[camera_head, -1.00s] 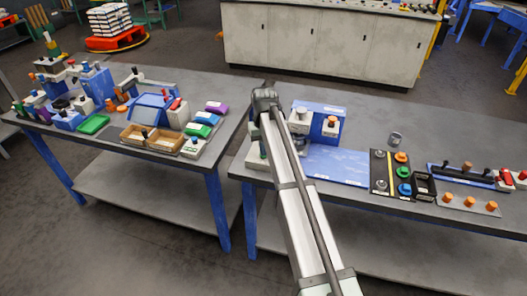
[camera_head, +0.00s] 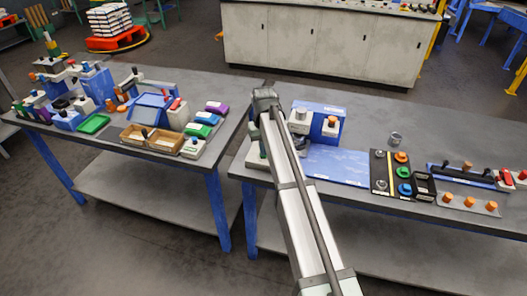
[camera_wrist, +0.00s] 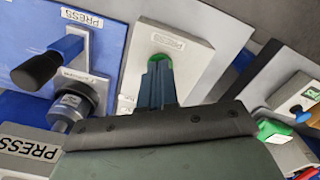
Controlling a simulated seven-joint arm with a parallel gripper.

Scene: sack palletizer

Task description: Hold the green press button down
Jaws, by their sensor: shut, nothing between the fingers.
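The green press button (camera_wrist: 159,57) shows in the wrist view as a green rim around my fingertips. It sits on a pale plate (camera_wrist: 190,65) with a PRESS label above it. My gripper (camera_wrist: 158,70) is shut, its blue fingers together and empty. The fingertips are over the button and appear to be against it; they hide most of it, so I cannot tell how far it is pressed. In the head view my arm covers the gripper and the button.
Beside the plate in the wrist view are a black-tipped blue lever (camera_wrist: 45,65) and a grey knob (camera_wrist: 72,105). Another box with a green part (camera_wrist: 272,130) is to the right. In the head view, a black panel (camera_head: 379,171) with coloured buttons stands farther right on the table.

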